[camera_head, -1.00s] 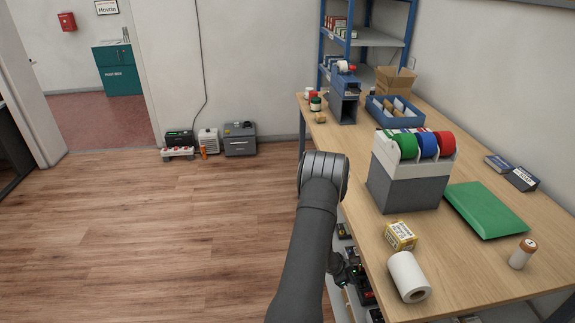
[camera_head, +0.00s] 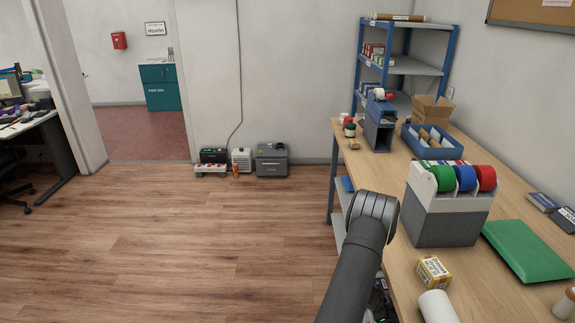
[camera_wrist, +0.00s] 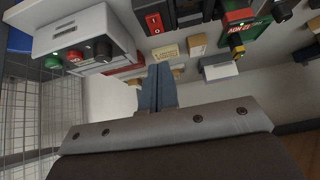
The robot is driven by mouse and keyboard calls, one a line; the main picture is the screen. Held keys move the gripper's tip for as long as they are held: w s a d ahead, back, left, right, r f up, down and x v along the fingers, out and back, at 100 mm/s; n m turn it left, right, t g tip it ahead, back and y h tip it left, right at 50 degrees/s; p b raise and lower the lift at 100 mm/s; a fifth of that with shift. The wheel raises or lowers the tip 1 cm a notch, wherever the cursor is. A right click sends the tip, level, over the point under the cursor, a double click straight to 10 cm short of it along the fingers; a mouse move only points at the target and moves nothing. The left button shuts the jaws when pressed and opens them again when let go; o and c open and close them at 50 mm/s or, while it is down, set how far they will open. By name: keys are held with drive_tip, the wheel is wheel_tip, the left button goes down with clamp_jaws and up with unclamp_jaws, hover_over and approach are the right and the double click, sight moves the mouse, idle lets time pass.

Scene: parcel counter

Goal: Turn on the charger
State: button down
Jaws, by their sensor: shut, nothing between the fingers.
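In the wrist view several devices stand close by. I cannot tell for sure which is the charger. A black device with a red rocker switch (camera_wrist: 154,20) is at the top middle. A green and black unit (camera_wrist: 246,32) with a yellow-tipped part is to its right. A pale box (camera_wrist: 85,42) with red and green buttons and a black knob is at the upper left. My gripper (camera_wrist: 157,70) is shut and empty, its fingertips below the rocker switch in the picture and apart from it. In the head view my arm hides it.
The workbench (camera_head: 400,215) on the right carries a tape dispenser (camera_head: 446,218), a green parcel (camera_head: 527,250) and a small yellow box (camera_head: 433,271). Several boxes, including a grey one (camera_head: 272,160), stand by the back wall. The wooden floor (camera_head: 180,240) on the left is clear.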

drive_tip(key=shift+f, duration=0.1)
drive_tip(key=x, duration=0.4)
drive_tip(key=shift+a+f, duration=0.2)
drive_tip(key=shift+a, duration=0.2)
drive_tip(key=a+f+v, duration=0.1)
drive_tip(key=v, duration=1)
drive_tip(key=x, duration=0.3)
drive_tip(key=d+x, duration=0.1)
drive_tip(key=x, duration=0.3)
drive_tip(key=r+x, duration=0.1)
drive_tip(key=x, duration=0.2)
drive_tip(key=shift+d+f, duration=0.25)
drive_tip(key=shift+d, duration=0.25)
drive_tip(key=a+r+n+t+y, duration=0.1)
drive_tip(key=a+r, duration=0.4)
drive_tip(key=r, duration=0.5)
drive_tip(key=a+r+n+t+y, duration=0.1)
drive_tip(key=a+r+n+t, duration=0.2)
drive_tip(key=r, duration=0.7)
drive_tip(key=a+r+n+t+y, duration=0.2)
drive_tip(key=a+r, duration=0.5)
drive_tip(key=r, duration=0.4)
drive_tip(key=shift+a, duration=0.25)
drive_tip(key=shift+s, duration=0.1)
